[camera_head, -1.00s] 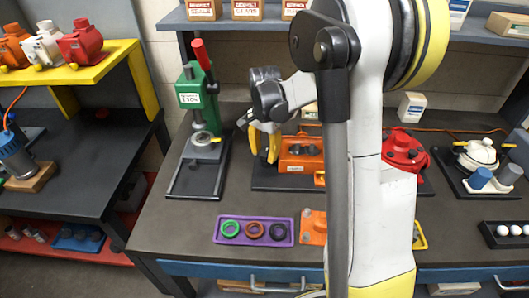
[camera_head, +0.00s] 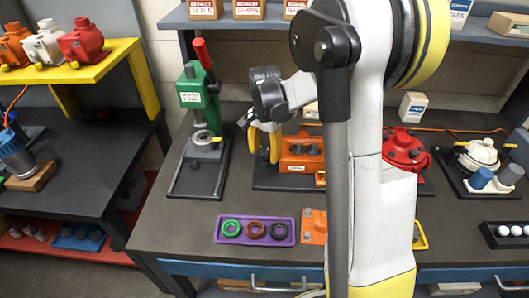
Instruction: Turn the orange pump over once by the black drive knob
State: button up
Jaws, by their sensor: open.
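The orange pump (camera_head: 303,155) lies on a black base plate (camera_head: 288,183) at the middle back of the bench. My gripper (camera_head: 265,160) is at the pump's left end, with its yellow fingers pointing down and apart. It looks empty. The fingers overlap the pump's left end in the picture. The black drive knob cannot be made out; it may be hidden behind the fingers. Whether the fingers touch anything cannot be told. My arm hides the area just right of the pump.
A green press (camera_head: 198,95) stands close to the left of my gripper. A purple tray (camera_head: 255,240) with several rings lies in front. A red round housing (camera_head: 403,152) stands to the right, beyond my arm. The bench between press and tray is clear.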

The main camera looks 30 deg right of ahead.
aim_at(265, 152)
jog(key=shift+s+d+r, duration=0.1)
notch_tip(265, 152, up, 8)
jog(key=shift+f, duration=0.1)
dwell(0.4)
